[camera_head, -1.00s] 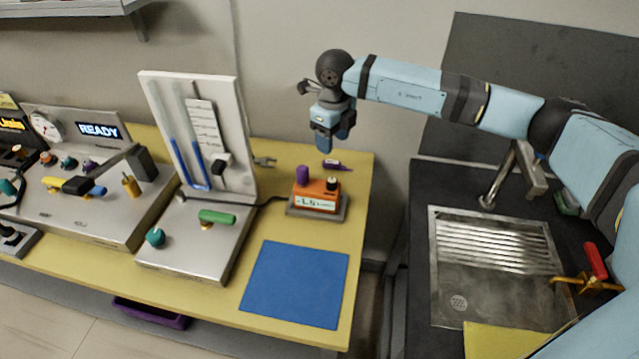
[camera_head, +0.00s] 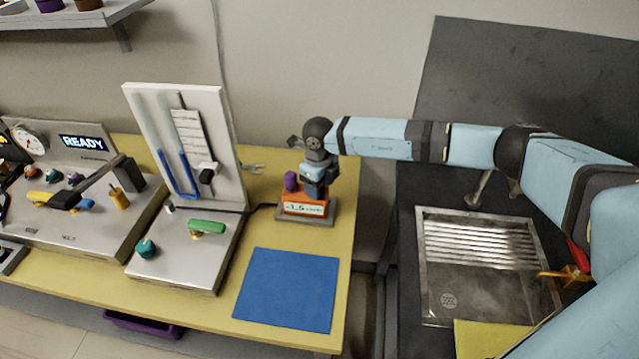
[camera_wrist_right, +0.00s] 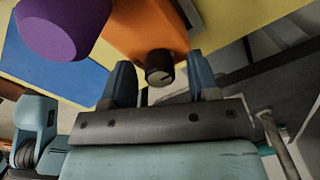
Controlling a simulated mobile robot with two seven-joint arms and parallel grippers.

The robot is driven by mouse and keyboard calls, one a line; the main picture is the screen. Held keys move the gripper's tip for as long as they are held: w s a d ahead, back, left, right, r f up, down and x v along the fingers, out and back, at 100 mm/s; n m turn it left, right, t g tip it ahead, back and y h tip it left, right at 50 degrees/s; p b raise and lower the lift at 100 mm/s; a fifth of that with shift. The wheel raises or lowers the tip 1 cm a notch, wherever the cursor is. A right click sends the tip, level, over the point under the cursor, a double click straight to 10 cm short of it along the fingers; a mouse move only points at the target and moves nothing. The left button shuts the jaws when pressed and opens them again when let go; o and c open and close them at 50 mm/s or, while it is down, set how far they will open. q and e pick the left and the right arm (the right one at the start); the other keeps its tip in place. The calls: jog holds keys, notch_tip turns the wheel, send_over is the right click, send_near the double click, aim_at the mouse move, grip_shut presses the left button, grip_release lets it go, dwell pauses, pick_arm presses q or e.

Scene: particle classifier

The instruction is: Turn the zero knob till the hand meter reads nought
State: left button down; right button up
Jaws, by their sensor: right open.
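The hand meter (camera_head: 291,208) is an orange box on a grey base at the table's right end. Its small display seems to show 1.5, perhaps with a minus sign. A purple knob-like part (camera_head: 291,181) stands on its left top; this looms large in the wrist view (camera_wrist_right: 62,28). A black knob with a pale mark (camera_wrist_right: 159,68) is on the orange box. My right gripper (camera_head: 315,190) is down over the meter's right side and hides that knob in the head view. In the wrist view its open fingers (camera_wrist_right: 161,82) stand either side of the black knob; contact is unclear.
A white upright panel with a blue U-tube (camera_head: 180,175) and a green-handled base (camera_head: 207,227) stand left of the meter. A cable runs to the meter. A blue mat (camera_head: 288,290) lies in front, clear. A sink (camera_head: 475,240) is to the right.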

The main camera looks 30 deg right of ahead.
jog(key=shift+c, duration=0.9)
jog(key=c, duration=0.8)
jog(key=shift+o, duration=0.2)
jog(key=shift+m, duration=0.4)
jog(key=m, duration=0.3)
jog(key=shift+m, duration=0.4)
jog(key=m, duration=0.5)
jog(key=shift+p, duration=0.3)
